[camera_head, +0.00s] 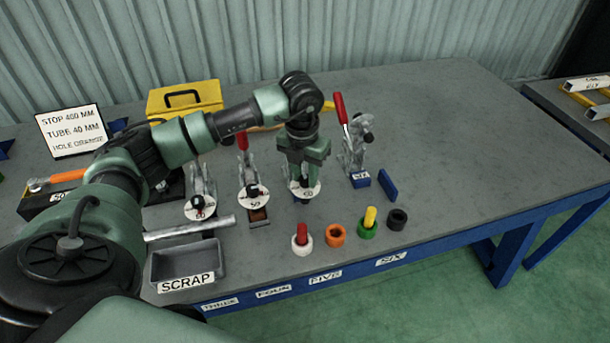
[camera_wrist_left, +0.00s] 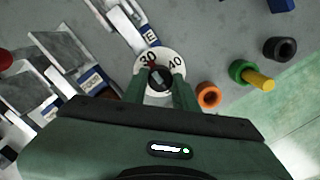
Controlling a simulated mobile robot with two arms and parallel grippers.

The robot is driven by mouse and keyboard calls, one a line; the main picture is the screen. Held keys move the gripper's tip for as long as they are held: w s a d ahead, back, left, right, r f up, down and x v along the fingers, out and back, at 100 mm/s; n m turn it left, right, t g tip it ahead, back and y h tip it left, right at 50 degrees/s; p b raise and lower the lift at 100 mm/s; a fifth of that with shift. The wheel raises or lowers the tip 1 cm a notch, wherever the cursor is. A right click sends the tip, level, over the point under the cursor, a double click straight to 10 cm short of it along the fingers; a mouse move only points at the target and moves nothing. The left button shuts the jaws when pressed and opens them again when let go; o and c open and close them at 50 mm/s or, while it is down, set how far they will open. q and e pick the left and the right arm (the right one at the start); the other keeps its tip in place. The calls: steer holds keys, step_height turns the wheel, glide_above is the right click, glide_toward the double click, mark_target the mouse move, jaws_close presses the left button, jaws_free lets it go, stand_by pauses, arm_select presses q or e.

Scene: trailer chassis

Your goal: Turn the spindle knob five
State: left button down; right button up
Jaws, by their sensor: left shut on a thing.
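Spindle knob five is the dark knob (camera_wrist_left: 160,79) in the middle of a white round dial (camera_wrist_left: 149,58) marked 30 and 40 in the left wrist view. In the head view the dial (camera_head: 314,192) lies under my left gripper (camera_head: 304,181), behind the table-edge label FIVE (camera_head: 325,277). My left gripper (camera_wrist_left: 161,86) points down with its two green fingers on either side of the knob, shut on it. In the head view the gripper hides the knob and most of that clamp. My right gripper is not in view.
Clamps with dials stand to the left (camera_head: 199,206) and (camera_head: 253,193). A red-handled clamp (camera_head: 354,145) marked SIX stands right. White (camera_head: 302,246), orange (camera_head: 336,235), green (camera_head: 369,228) and black (camera_head: 397,219) rings lie in front. A scrap tray (camera_head: 185,264) is front left. The table's right is clear.

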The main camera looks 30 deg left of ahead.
mark_target(304, 180)
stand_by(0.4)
arm_select(q)
steer(key=c, duration=1.1)
jaws_free()
steer(key=shift+r, duration=0.1)
steer(key=r, duration=0.2)
steer(key=r+b, duration=0.1)
steer(key=r, duration=0.4)
steer(key=shift+s+r, duration=0.3)
steer(key=shift+f, duration=0.1)
